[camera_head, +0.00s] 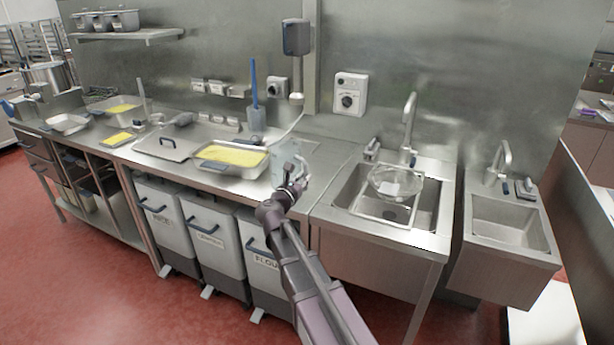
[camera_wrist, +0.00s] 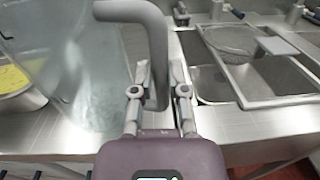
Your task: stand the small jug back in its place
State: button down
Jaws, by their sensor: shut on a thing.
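The small jug is a clear, see-through vessel with a grey handle. In the wrist view its body (camera_wrist: 85,75) fills the left side and its handle (camera_wrist: 158,40) rises between my fingers. My gripper (camera_wrist: 159,80) is shut on the handle. In the head view the jug (camera_head: 286,158) is faint and sits just beyond my gripper (camera_head: 297,180), over the counter between the yellow-filled tray and the sink. The jug looks about upright. I cannot tell whether its base touches the counter.
A tray of yellow food (camera_head: 232,155) stands left of the jug. A clear container with a blue-handled tool (camera_head: 256,120) stands behind. A sink (camera_head: 385,205) with a sieve (camera_head: 390,182) and a tap (camera_head: 409,125) lies right. Bins (camera_head: 212,245) stand below the counter.

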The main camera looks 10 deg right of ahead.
jog(key=w+d, duration=0.3)
jog(key=w, duration=0.6)
jog(key=shift+w+d+f+b, duration=0.2)
jog(key=shift+d+f+b, duration=0.15)
jog(key=shift+f+b, duration=0.1)
jog(key=shift+f, duration=0.15)
jog(key=shift+f+b, duration=1.65)
jog(key=shift+b, duration=0.1)
jog(key=shift+f, duration=0.1)
jog(key=c, duration=0.6)
grip_release()
jog(key=shift+c, duration=0.2)
jog(key=shift+r, duration=0.2)
jog(key=v, duration=1.2)
jog(key=shift+f, duration=0.1)
